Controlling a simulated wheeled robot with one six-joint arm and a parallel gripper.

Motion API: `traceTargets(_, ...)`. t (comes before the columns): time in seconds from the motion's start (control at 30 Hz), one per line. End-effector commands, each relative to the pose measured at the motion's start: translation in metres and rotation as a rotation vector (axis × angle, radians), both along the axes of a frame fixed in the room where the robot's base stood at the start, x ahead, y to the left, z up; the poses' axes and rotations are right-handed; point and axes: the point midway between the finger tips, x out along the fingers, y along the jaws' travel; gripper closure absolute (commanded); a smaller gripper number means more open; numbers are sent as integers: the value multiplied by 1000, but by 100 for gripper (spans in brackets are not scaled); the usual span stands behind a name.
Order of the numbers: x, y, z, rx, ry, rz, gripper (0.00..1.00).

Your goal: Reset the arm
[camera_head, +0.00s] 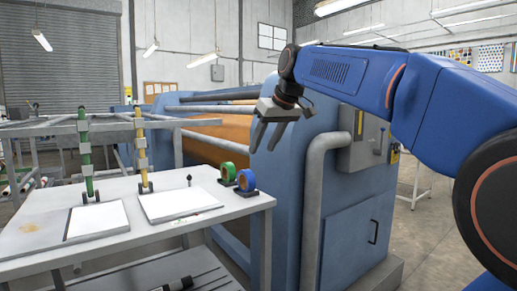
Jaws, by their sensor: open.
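My gripper (268,138) hangs at the end of my blue arm, near the middle of the view, with its fingers pointing down. The two dark fingers are apart with nothing between them. In the picture it overlaps the blue side of the calender press (340,222). It is above and to the right of the white table (225,208) and appears clear of both. My arm reaches in from the right edge, across the upper part of the picture.
A grey pipe (312,205) runs down the press front. Open floor (432,250) shows at right.

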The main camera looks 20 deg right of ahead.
Motion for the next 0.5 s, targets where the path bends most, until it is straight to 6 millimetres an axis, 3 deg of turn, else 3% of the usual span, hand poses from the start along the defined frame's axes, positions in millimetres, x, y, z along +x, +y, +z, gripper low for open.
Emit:
traceTargets(0.17,-3,0,-2,0,2,-2,57)
traceTargets(0.27,-16,-2,-12,0,10,-15,57)
traceTargets(0.37,-42,-4,-33,0,25,-42,57)
traceTargets(0.5,-89,-9,-76,-2,55,-89,57)
